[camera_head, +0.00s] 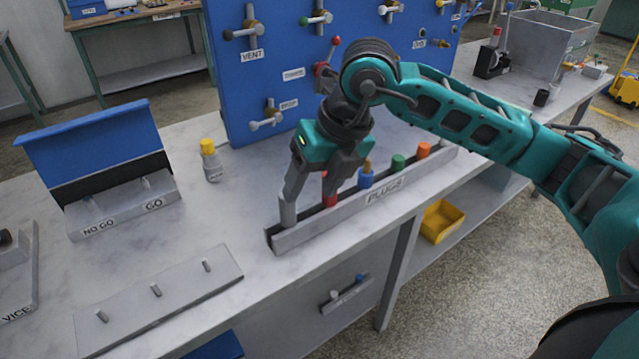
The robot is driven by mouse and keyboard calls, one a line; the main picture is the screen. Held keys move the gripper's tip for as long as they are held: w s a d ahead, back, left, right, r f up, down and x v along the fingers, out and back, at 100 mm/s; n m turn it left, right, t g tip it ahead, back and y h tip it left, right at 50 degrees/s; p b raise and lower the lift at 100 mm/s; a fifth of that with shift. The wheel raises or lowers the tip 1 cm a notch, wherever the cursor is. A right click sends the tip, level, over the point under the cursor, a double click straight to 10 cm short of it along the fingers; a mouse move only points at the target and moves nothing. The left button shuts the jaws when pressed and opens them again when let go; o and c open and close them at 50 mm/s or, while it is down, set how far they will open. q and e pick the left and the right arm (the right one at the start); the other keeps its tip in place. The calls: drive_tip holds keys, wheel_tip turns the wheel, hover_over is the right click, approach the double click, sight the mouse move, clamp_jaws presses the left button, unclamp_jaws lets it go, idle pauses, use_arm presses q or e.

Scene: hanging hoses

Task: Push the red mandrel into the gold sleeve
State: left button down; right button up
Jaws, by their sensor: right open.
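My right gripper (311,190) is open, pointing down over the near-left end of the rack labelled PLUGS (350,210). One finger is close to a grey plug (287,212) and the other is close to a red plug (329,196); whether either is touched cannot be told. I cannot tell whether this red plug is the red mandrel. No gold sleeve can be clearly made out; a small gold-coloured piece (367,164) shows above a blue plug (365,179). My left gripper is not in view.
Green (398,162) and orange (423,151) plugs stand farther along the rack. A blue panel with valves (270,60) rises behind. A yellow-capped bottle (211,160), NO GO/GO holder (125,205) and plate with pegs (160,300) stand left. The bench between them is clear.

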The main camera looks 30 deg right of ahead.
drive_tip(key=w+d+r+m+t+h, duration=0.1)
drive_tip(key=w+d+r+m+h, duration=0.2)
drive_tip(key=d, duration=0.4)
drive_tip(key=shift+n+h, duration=0.3)
drive_tip(key=shift+n, duration=0.3)
drive_tip(key=shift+x, duration=6.1)
drive_tip(key=shift+a, duration=0.15)
drive_tip(key=shift+c, duration=0.4)
drive_tip(key=c, duration=1)
drive_tip(key=shift+r, duration=0.1)
